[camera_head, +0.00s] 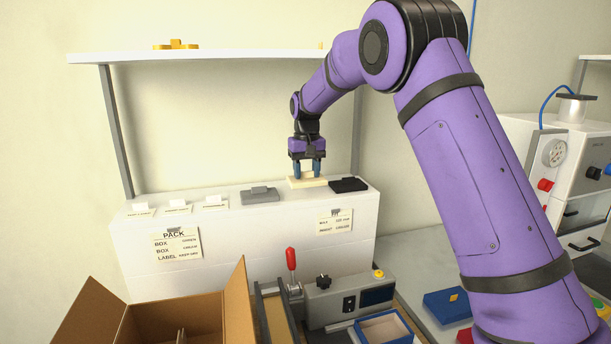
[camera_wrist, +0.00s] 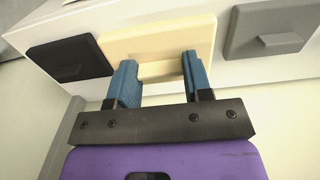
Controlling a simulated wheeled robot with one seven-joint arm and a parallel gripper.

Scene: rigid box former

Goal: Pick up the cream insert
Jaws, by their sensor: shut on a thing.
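The cream insert (camera_head: 308,183) is a flat pale slab on top of the white ledge, between a grey insert and a black insert. My gripper (camera_head: 310,172) points down at it, with its blue fingers one on each side of the insert's raised grip. In the wrist view the cream insert (camera_wrist: 155,40) lies beyond the fingers, and my gripper (camera_wrist: 157,72) is shut on its raised grip. The head view does not clearly show whether the insert is clear of the ledge.
The grey insert (camera_head: 261,195) and the black insert (camera_head: 348,185) lie close on either side. White label cards stand at the ledge's left. Below are an open cardboard box (camera_head: 170,325), a red-handled lever (camera_head: 291,260) and a blue tray (camera_head: 383,329). A white shelf (camera_head: 200,57) hangs above.

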